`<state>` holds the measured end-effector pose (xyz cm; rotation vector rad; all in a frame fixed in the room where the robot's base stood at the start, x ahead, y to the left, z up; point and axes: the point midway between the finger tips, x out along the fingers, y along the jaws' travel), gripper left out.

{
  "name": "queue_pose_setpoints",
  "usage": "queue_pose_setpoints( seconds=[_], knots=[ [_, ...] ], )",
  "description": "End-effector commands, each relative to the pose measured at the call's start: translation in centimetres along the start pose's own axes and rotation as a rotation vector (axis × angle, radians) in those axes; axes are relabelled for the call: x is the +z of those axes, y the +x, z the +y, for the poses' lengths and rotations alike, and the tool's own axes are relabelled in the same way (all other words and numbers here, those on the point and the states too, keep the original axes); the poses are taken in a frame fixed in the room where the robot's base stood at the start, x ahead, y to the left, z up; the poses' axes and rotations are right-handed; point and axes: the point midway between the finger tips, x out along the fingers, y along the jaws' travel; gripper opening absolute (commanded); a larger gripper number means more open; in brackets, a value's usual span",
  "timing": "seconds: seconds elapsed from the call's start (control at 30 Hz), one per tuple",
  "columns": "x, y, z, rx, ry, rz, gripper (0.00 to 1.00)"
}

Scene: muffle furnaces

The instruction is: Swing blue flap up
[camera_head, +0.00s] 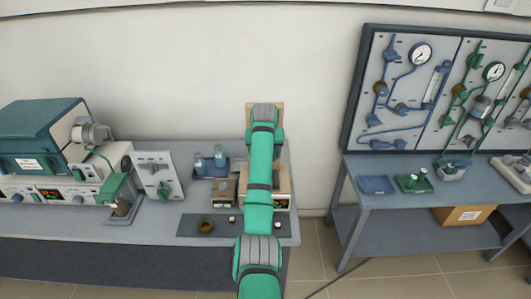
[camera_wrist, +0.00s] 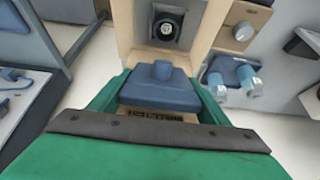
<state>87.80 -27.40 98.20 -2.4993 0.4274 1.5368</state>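In the wrist view the blue flap (camera_wrist: 140,92), with a raised blue knob on it, lies lowered in front of a beige furnace (camera_wrist: 123,30). The furnace's dark opening (camera_wrist: 165,24) shows above the flap, with a round pale part inside. My gripper (camera_wrist: 158,77) has its green fingers apart, one on each side of the flap. Whether either finger touches the flap cannot be told. In the head view my green arm covers most of the beige furnace (camera_head: 284,182), and the flap and fingertips are hidden.
Two blue-capped bottles (camera_wrist: 238,76) stand close to the right of the furnace in the wrist view. A dark mat (camera_head: 190,226) with a small brown pot lies at the bench front. A teal furnace (camera_head: 40,130) stands left, and a gauge panel (camera_head: 420,90) stands behind the right table.

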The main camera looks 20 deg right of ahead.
Motion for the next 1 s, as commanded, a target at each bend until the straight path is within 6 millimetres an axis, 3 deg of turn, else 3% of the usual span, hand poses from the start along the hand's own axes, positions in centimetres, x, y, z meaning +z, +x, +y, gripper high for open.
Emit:
queue_pose_setpoints(
  seconds=[0.03,0.1,0.47,1.0],
  knots=[
    [-0.1,-0.1,0.1,0.000,0.004,0.004,0.80],
    [-0.1,-0.1,0.1,0.000,0.003,0.004,0.89],
    [-0.1,-0.5,0.1,0.000,0.002,0.004,0.89],
    [-0.1,-9.2,0.1,0.000,0.002,0.004,0.89]
  ],
)
